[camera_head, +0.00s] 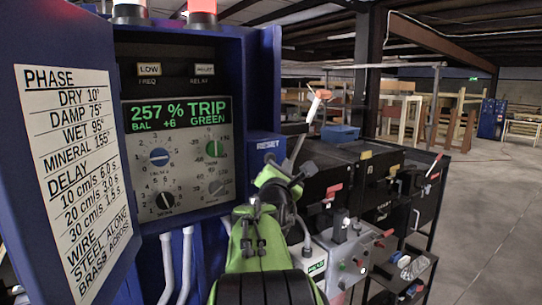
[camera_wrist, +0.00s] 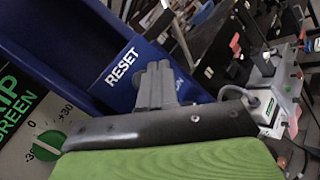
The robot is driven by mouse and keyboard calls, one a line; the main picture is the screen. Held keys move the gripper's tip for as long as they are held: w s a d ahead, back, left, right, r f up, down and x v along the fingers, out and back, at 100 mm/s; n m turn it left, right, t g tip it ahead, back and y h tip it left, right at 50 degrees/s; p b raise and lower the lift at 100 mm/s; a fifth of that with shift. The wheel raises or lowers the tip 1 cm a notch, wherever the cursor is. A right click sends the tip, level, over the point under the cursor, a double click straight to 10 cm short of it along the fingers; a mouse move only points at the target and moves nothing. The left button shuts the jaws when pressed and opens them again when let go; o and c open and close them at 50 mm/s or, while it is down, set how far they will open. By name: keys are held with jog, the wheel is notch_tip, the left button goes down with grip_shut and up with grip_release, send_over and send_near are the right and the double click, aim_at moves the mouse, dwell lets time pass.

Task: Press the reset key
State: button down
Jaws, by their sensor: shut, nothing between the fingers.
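The blue box marked RESET (camera_head: 264,144) is fixed at the right side of the blue detector cabinet (camera_head: 258,70). It also shows in the wrist view (camera_wrist: 75,30), with its white RESET lettering (camera_wrist: 122,66) left of my fingers. My gripper (camera_head: 270,163) is shut and empty, its tips in front of the lower part of this box. In the wrist view the grey fingers (camera_wrist: 157,80) lie together over the box face. They hide the spot below the lettering, so the key itself does not show. I cannot tell whether the tips touch.
The detector screen (camera_head: 177,112) reads 257 % TRIP, BAL +6, GREEN. Knobs (camera_head: 159,156) sit below it.

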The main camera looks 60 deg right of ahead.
jog(key=shift+w+d+p, duration=0.15)
jog(key=shift+w+d, duration=0.2)
jog(key=shift+w, duration=0.35)
jog(key=shift+w+d+p, duration=0.15)
jog(key=shift+w+d, duration=0.2)
jog(key=shift+w, duration=0.35)
dwell(0.9)
jog(key=shift+w+d, duration=0.25)
jog(key=shift+w, duration=0.1)
jog(key=shift+w+d+p, duration=0.2)
jog(key=shift+w+p, duration=0.15)
jog(key=shift+w, duration=0.1)
dwell(0.6)
jog(key=shift+s, duration=0.1)
jog(key=shift+s+a+b, duration=0.45)
jog(key=shift+s+b, duration=0.05)
jog(key=shift+s, duration=0.2)
